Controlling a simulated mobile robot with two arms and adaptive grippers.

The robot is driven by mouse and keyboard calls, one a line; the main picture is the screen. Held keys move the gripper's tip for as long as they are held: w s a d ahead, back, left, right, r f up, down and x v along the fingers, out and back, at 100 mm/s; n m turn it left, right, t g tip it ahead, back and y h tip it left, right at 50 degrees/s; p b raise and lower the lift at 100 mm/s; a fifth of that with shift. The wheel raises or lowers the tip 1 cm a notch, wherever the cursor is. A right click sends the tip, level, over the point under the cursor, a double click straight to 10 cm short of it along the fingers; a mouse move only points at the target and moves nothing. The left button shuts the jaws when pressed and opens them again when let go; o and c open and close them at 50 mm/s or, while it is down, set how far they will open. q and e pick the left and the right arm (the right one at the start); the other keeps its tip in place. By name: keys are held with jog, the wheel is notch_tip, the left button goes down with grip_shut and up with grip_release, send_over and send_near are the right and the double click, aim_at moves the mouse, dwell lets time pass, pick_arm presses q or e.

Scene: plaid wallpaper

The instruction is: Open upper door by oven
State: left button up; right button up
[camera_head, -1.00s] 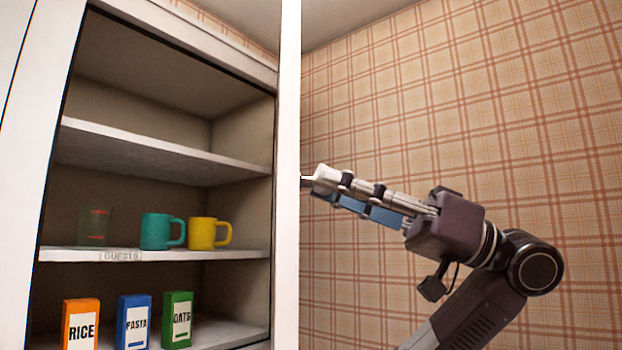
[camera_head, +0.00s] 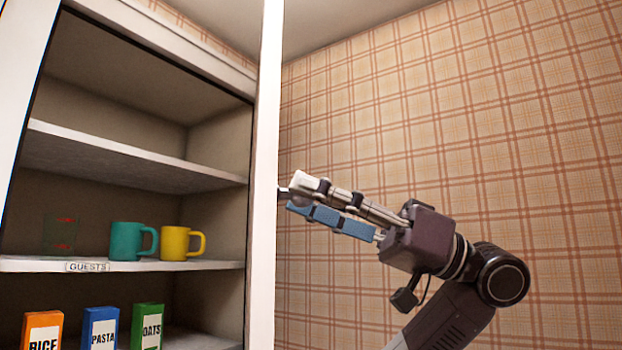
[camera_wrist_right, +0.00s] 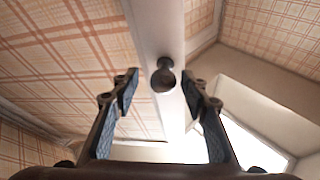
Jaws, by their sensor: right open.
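The upper door (camera_head: 264,180) is a white panel seen nearly edge-on, standing out from the open cupboard. Its small dark round knob (camera_wrist_right: 163,77) shows in the right wrist view; in the head view only a bit of it shows at the door's right side. My right gripper (camera_head: 298,197) is to the right of the door with its fingertips close to the knob. In the wrist view its two blue-padded fingers (camera_wrist_right: 160,95) are apart, one on each side of the knob and door, not visibly closed on it. My left gripper is not in view.
The cupboard shelves hold a clear glass (camera_head: 60,234), a teal mug (camera_head: 127,241) and a yellow mug (camera_head: 174,243). Below are rice (camera_head: 42,332), pasta (camera_head: 100,328) and oats (camera_head: 148,326) boxes. A plaid wall (camera_head: 450,130) lies behind my right arm.

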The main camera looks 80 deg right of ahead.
jog(key=shift+a+r, duration=0.1)
jog(key=shift+r, duration=1)
notch_tip(320, 180, up, 7)
jog(key=shift+w+r, duration=0.15)
jog(key=shift+d+r, duration=0.2)
jog(key=shift+r, duration=0.05)
